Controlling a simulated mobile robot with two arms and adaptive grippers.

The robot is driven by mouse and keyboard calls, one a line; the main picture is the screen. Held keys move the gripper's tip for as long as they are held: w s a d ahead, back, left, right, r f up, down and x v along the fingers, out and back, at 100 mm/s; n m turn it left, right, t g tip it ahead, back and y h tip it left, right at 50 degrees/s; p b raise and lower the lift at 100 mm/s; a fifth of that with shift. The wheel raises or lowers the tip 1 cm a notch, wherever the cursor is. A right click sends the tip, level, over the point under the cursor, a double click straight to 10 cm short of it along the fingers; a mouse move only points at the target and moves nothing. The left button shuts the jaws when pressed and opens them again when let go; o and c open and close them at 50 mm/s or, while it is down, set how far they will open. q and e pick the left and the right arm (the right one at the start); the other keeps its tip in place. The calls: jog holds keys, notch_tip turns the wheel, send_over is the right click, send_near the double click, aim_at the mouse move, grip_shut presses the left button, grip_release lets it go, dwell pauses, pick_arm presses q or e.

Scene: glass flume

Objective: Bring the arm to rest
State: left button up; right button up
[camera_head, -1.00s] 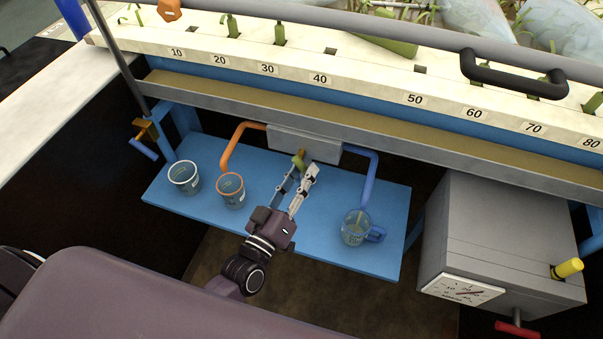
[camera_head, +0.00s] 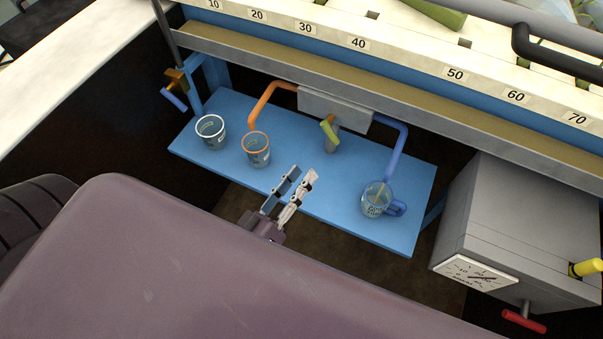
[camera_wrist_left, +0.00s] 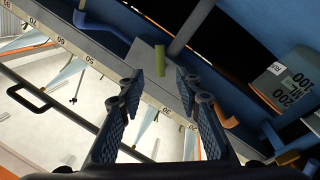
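My left gripper (camera_head: 302,177) is open and empty over the front edge of the blue shelf (camera_head: 330,195) in the head view. Its open fingers also show in the left wrist view (camera_wrist_left: 158,84), with a gap between them. Beyond the fingertips, apart from them, is a yellow-green valve handle (camera_head: 330,132) on a grey block (camera_head: 335,108); it also shows in the wrist view (camera_wrist_left: 161,60). Most of my left arm is hidden behind my own purple body part. My right gripper is not in view.
A clear cup (camera_head: 211,132) and an orange-rimmed cup (camera_head: 256,150) stand left on the shelf. A blue-handled mug (camera_head: 377,200) stands under the blue pipe (camera_head: 399,145). A grey box (camera_head: 525,225) with a dial is at right. The shelf's middle is clear.

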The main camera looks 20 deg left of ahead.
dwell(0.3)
pick_arm(q)
jog(key=d+f+m+g, duration=0.1)
jog(key=g, duration=0.1)
jog(key=d+f+m+g, duration=0.2)
jog(key=g, duration=0.1)
jog(key=d+f+m+g, duration=0.1)
jog(key=f+m+g, duration=0.1)
jog(key=g, duration=0.1)
jog(key=shift+w+d+f+h, duration=0.25)
jog(key=shift+w+h, duration=0.1)
jog(key=shift+h, duration=0.05)
jog(key=s+a+f+m+g+y, duration=0.15)
jog(key=s+a+g+y, duration=0.25)
jog(key=s+a+g, duration=0.6)
jog(key=s+f+t, duration=0.1)
jog(key=s+f, duration=0.1)
jog(key=f, duration=1.1)
jog(key=s+f, duration=0.2)
jog(key=f, duration=1.1)
jog(key=s+a+f+g+p, duration=0.1)
jog(key=s+a+f, duration=0.1)
jog(key=s+f, duration=1.3)
jog(key=shift+s+m+y, duration=0.3)
jog(key=shift+s+m, duration=0.05)
jog(key=shift+s, duration=0.75)
